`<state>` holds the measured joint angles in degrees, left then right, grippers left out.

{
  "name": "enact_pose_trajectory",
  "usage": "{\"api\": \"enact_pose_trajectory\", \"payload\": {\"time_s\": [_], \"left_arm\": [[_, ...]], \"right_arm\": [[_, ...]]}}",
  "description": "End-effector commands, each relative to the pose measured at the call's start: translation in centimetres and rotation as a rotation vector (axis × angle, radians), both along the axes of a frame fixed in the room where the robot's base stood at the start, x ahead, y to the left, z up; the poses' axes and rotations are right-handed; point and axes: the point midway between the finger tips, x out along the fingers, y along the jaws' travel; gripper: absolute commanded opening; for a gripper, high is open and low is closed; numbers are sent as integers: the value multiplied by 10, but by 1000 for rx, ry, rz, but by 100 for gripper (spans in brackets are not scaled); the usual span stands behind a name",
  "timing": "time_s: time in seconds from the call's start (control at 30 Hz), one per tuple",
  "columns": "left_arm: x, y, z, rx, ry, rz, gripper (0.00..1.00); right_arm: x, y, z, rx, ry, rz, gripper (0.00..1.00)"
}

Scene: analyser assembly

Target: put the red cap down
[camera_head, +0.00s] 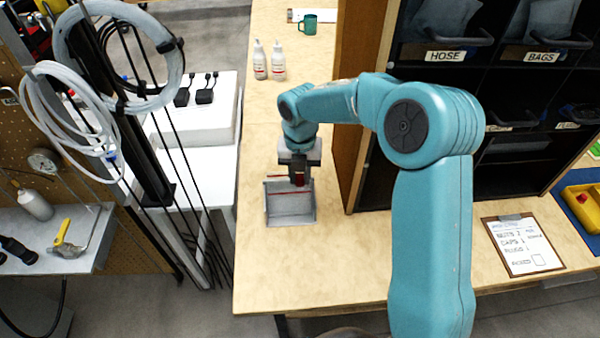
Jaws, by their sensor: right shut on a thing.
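My right arm reaches across the wooden bench, and its gripper (299,175) points down over a small grey tray (291,213). The gripper is shut on the red cap (299,179), of which only a small dark red part shows between the fingers. The cap is over the tray's back part; I cannot tell whether it touches the tray. A thin red line shows along the tray's edge. My left gripper is not in view.
A dark shelf unit with bins marked HOSE (445,56) and BAGS (541,57) stands right of the tray. A clipboard (523,245) lies at right. Bench in front of the tray is clear.

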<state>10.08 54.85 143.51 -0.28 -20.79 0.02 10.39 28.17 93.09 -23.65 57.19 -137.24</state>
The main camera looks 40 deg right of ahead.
Motion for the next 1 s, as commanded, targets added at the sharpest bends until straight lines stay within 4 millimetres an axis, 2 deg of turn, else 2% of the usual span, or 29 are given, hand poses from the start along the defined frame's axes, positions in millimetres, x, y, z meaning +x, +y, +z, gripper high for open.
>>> {"api": "enact_pose_trajectory", "payload": {"time_s": [0.37, 0.4, 0.43, 0.77, 0.9, 1.0], "left_arm": [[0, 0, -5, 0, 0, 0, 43], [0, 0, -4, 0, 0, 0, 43], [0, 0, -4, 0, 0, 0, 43], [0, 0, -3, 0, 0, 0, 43], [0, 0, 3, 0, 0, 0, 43], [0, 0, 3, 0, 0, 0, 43]], "right_arm": [[0, 0, -10, 0, 1, -1, 0], [0, 0, -10, 0, 1, -1, 28], [0, 0, -10, 0, 1, -1, 36], [0, 0, -7, 0, 0, 0, 36], [1, 0, 12, -2, -4, 0, 36], [1, 0, 35, -1, -6, -2, 36]]}}
